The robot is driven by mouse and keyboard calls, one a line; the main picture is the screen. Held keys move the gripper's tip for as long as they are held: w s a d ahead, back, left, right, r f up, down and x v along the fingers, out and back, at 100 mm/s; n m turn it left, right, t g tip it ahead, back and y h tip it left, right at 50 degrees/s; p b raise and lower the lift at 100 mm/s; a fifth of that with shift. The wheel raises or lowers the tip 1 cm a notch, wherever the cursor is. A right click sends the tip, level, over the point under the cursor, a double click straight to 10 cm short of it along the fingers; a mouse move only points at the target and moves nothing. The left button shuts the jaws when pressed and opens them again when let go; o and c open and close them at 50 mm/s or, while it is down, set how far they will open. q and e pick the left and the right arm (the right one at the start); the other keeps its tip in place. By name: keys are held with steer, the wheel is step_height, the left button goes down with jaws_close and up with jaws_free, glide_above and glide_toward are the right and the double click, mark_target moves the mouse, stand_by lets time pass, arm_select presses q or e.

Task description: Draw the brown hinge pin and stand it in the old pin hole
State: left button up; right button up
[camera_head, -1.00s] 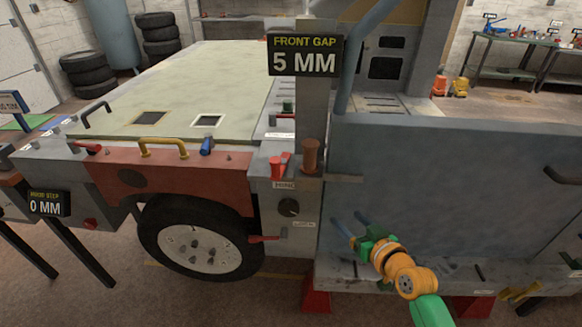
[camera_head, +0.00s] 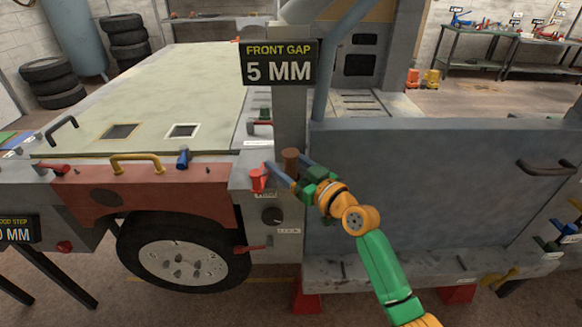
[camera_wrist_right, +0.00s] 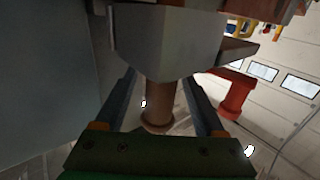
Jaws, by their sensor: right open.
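The brown hinge pin (camera_head: 290,161) stands upright at the grey post beside the door panel. In the right wrist view the pin (camera_wrist_right: 160,97) runs between the two fingers, its wider end toward the bottom of the picture. My right gripper (camera_head: 284,164) is open, with one finger on each side of the pin. A gap shows between the pin and each finger in the wrist view. I cannot make out the old pin hole in these views. My left gripper is not in view.
A red knob (camera_head: 258,179) stands close left of the pin; it also shows in the wrist view (camera_wrist_right: 236,96). The large grey door panel (camera_head: 430,185) is on the right. The "FRONT GAP 5 MM" sign (camera_head: 279,63) is above.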

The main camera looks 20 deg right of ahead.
steer(key=shift+w+a+f, duration=0.15)
steer(key=shift+w+a, duration=0.05)
steer(key=shift+w, duration=0.2)
steer(key=shift+w+a+f, duration=0.15)
steer(key=shift+w+a, duration=0.05)
steer(key=shift+w, duration=0.2)
steer(key=shift+s+d+r, duration=0.1)
steer(key=shift+s, duration=0.05)
steer(key=c, duration=0.6)
jaws_close()
